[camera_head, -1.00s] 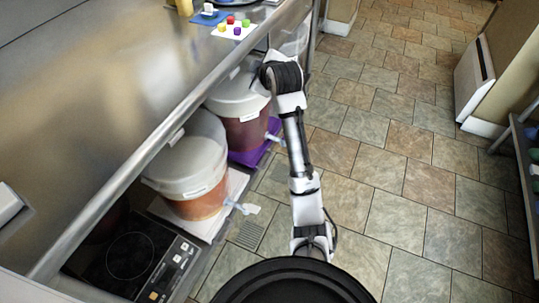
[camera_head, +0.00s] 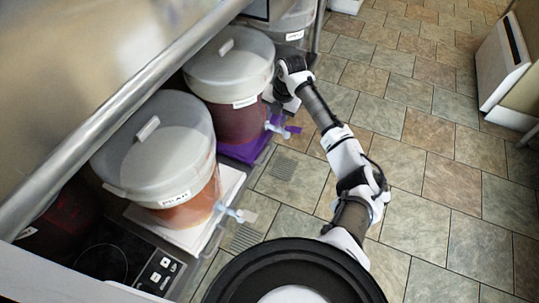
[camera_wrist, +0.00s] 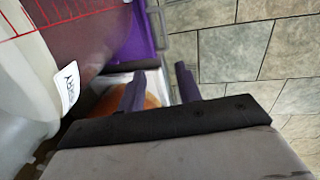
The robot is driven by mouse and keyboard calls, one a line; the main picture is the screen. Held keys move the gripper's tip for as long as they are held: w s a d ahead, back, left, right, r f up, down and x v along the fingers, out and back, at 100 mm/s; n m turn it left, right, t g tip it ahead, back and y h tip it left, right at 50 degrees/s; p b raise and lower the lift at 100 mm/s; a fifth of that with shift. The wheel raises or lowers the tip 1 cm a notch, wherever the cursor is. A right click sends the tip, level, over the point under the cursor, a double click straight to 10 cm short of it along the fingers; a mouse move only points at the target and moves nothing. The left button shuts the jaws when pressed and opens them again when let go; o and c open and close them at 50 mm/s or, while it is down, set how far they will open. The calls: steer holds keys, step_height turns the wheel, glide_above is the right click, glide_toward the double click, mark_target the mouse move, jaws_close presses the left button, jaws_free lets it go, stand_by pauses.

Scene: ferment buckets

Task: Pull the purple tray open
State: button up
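The purple tray (camera_head: 246,150) lies low under the shelf edge, beneath the bucket of dark red liquid (camera_head: 233,95). The bucket covers most of it, and its front edge shows around the bucket's tap (camera_head: 279,127). In the wrist view, the purple tray (camera_wrist: 137,42) runs along the upper middle, beside the bucket. My gripper shows in the head view (camera_head: 285,98) beside the bucket, partly hidden by its own wrist. In the wrist view, its two dark fingers (camera_wrist: 160,88) stand apart with nothing held between them. They look clear of the tray, though the exact gap is unclear.
A bucket of orange liquid (camera_head: 168,160) stands nearer on a white tray (camera_head: 229,187), with its tap (camera_head: 236,213) sticking out. A black cooktop (camera_head: 105,262) is at lower left. The metal counter edge (camera_head: 125,105) overhangs the buckets. Tiled floor (camera_head: 400,150) is open to the right.

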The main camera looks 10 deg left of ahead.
steer(key=b, duration=0.6)
glide_toward(268, 154)
steer(key=f+b, duration=0.1)
steer(key=f, duration=0.1)
steer(key=f+b, duration=0.1)
steer(key=f, duration=0.2)
steer(key=a+f+b, duration=0.1)
steer(key=f+b, duration=0.1)
steer(key=f, duration=0.1)
steer(key=shift+w+a, duration=0.1)
steer(key=shift+r, duration=0.1)
jaws_close()
